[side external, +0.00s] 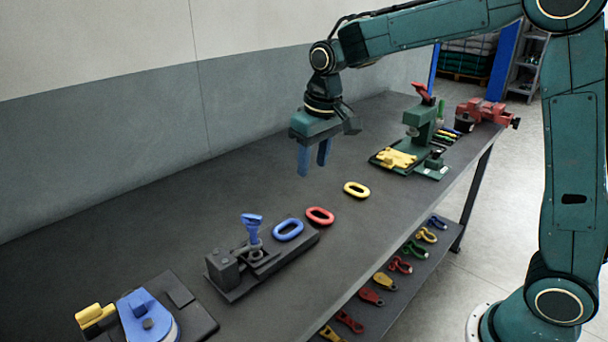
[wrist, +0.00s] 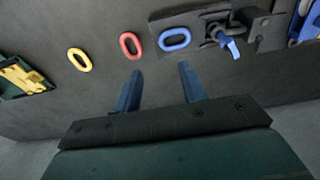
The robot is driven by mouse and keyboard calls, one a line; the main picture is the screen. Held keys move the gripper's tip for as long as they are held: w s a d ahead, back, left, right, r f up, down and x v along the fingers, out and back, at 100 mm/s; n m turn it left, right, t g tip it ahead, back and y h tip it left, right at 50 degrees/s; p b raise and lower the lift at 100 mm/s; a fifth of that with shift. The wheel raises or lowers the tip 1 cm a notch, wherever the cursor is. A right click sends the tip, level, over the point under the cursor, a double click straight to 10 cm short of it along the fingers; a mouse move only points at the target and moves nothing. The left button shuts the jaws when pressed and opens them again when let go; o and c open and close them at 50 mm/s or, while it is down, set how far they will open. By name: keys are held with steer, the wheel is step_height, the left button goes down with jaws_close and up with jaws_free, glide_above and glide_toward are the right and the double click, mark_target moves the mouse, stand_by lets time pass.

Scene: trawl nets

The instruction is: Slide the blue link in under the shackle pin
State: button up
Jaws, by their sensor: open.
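The blue link (side external: 288,230) is an oval ring lying flat at the right part of a dark fixture plate. It also shows in the wrist view (wrist: 174,39), beside the shackle fixture. The shackle pin's blue handle (side external: 251,219) stands up over the grey metal shackle (side external: 248,252) on the same plate; in the wrist view the handle (wrist: 230,46) is right of the link. The pin's tip is too small to make out. My gripper (side external: 314,172) is open and empty, above the bench and apart from the link. Its blue fingers (wrist: 160,82) point down.
A red link (side external: 319,216) and a yellow link (side external: 357,190) lie on the bench to the right of the blue link. A green press (side external: 420,125) and a red vise (side external: 480,113) stand farther back. A blue and yellow device (side external: 146,316) sits at the front. The bench's left side is clear.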

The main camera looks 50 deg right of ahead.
steer(key=s+d+r+t, duration=0.1)
steer(key=s+r, duration=0.2)
steer(key=s, duration=0.4)
steer(key=s+d+r+t, duration=0.1)
steer(key=s+r, duration=0.2)
steer(key=s, duration=0.4)
steer(key=s+f+t, duration=0.1)
steer(key=s+f, duration=0.1)
steer(key=s, duration=1)
steer(key=shift+s+d+t, duration=0.2)
steer(key=shift+s+t, duration=0.15)
steer(key=shift+t, duration=0.05)
steer(key=shift+f, duration=0.1)
steer(key=shift+c, duration=0.4)
steer(key=c, duration=0.4)
steer(key=w+m+g+y, duration=0.2)
steer(key=w+m, duration=1)
steer(key=w, duration=0.4)
steer(key=shift+w+d+f+m+g+y, duration=0.2)
steer(key=shift+w+f+m, duration=1.05)
steer(key=shift+w+m, duration=0.85)
steer(key=shift+w+d+f+m+g+y, duration=0.15)
steer(key=shift+w+f+m+y, duration=0.2)
steer(key=shift+w+f+m, duration=1.35)
steer(key=shift+w+d+f+m+g+y, duration=0.2)
steer(key=shift+w+f+m, duration=0.6)
steer(key=shift+w+m, duration=1.65)
